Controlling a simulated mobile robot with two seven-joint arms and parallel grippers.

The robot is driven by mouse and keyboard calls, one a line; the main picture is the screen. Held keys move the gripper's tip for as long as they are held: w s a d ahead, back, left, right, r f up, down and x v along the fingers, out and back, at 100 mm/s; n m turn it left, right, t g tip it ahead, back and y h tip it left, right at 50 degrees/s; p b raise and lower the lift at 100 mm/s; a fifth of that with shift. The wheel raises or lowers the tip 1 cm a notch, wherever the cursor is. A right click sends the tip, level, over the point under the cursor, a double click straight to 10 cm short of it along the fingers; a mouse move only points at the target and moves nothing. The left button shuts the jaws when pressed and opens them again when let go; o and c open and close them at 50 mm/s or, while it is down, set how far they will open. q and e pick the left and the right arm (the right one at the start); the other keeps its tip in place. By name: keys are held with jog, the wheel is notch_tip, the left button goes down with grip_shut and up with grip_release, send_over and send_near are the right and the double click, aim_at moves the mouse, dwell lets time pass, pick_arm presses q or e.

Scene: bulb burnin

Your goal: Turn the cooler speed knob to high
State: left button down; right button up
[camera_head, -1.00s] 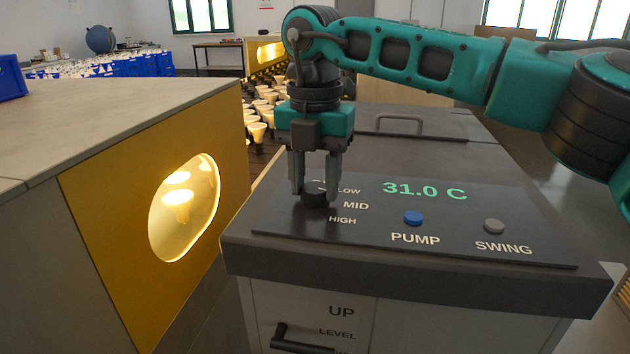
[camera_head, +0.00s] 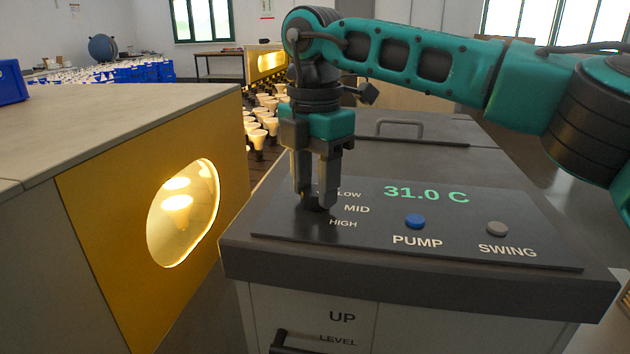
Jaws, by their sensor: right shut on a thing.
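The cooler (camera_head: 490,155) stands in front of me with a dark sloped control panel (camera_head: 460,243) on top. The speed knob (camera_head: 318,207) is a small dark knob at the panel's left, beside the printed words LOW, MID and HIGH. My right gripper (camera_head: 316,198) points down over it and is shut on it. The fingers hide most of the knob, so I cannot tell which word it points to. The display (camera_head: 426,192) reads 31.0 C. My left gripper is not in view.
A blue PUMP button (camera_head: 415,221) and a grey SWING button (camera_head: 497,229) sit right of the knob. A cabinet with a yellow front (camera_head: 110,235) and lit oval window stands close on the left. A dark handle (camera_head: 290,342) is on the cooler's front.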

aim_at(315, 191)
jog(key=o, duration=1.1)
jog(key=shift+c, duration=0.2)
notch_tip(315, 191, up, 13)
jog(key=p, duration=0.2)
jog(key=shift+s+f, duration=0.15)
